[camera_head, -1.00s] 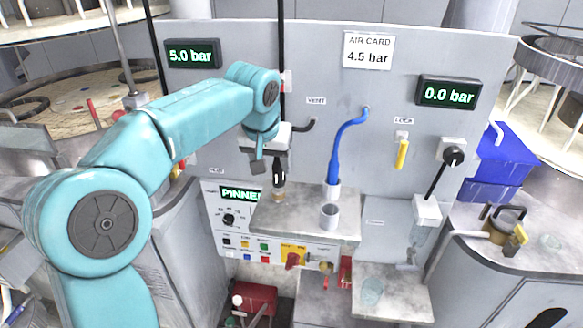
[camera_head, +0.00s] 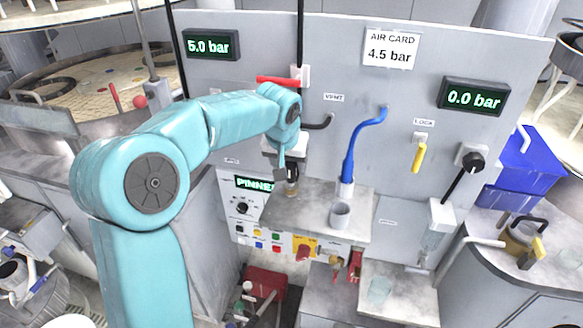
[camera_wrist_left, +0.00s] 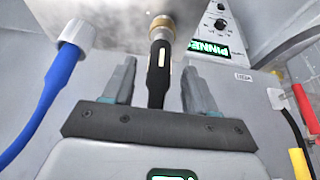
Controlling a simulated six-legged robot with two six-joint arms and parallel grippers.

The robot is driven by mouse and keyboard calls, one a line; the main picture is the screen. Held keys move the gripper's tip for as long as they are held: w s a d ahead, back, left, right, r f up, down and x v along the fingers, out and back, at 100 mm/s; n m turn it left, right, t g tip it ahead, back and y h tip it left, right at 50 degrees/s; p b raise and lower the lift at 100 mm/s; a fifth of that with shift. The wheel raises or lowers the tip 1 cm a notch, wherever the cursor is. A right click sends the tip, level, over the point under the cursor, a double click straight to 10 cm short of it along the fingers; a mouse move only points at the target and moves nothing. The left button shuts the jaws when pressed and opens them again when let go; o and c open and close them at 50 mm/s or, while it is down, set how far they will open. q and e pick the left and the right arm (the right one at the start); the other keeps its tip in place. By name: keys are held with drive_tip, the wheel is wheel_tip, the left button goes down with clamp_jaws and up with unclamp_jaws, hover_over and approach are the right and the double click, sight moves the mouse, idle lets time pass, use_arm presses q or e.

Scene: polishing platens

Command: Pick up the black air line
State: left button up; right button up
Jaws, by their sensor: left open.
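The black air line (camera_head: 291,174) stands upright with its brass end (camera_head: 292,191) down at the left part of the grey shelf (camera_head: 325,215). In the left wrist view the black air line (camera_wrist_left: 157,72) runs between the two fingers, with its brass fitting (camera_wrist_left: 162,27) beyond the fingertips. My left gripper (camera_head: 286,168) is open around it; it also shows in the left wrist view (camera_wrist_left: 156,68). A gap shows on both sides of the line. My right gripper is in no view.
A blue air line (camera_head: 350,150) with a white end stands right of the black one, also close left in the wrist view (camera_wrist_left: 45,105). A yellow lever (camera_head: 419,157) and black-knobbed lever (camera_head: 470,164) are further right.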

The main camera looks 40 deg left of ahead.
sight(291, 167)
use_arm(q)
drive_tip(key=x, duration=0.3)
drive_tip(key=shift+w+a, duration=0.2)
drive_tip(key=shift+w, duration=0.05)
drive_tip(key=shift+s+d+r, duration=0.3)
drive_tip(key=shift+r, duration=0.05)
drive_tip(key=shift+c, duration=0.3)
drive_tip(key=shift+w+a+f, duration=0.1)
drive_tip(key=shift+f, duration=0.05)
clamp_jaws()
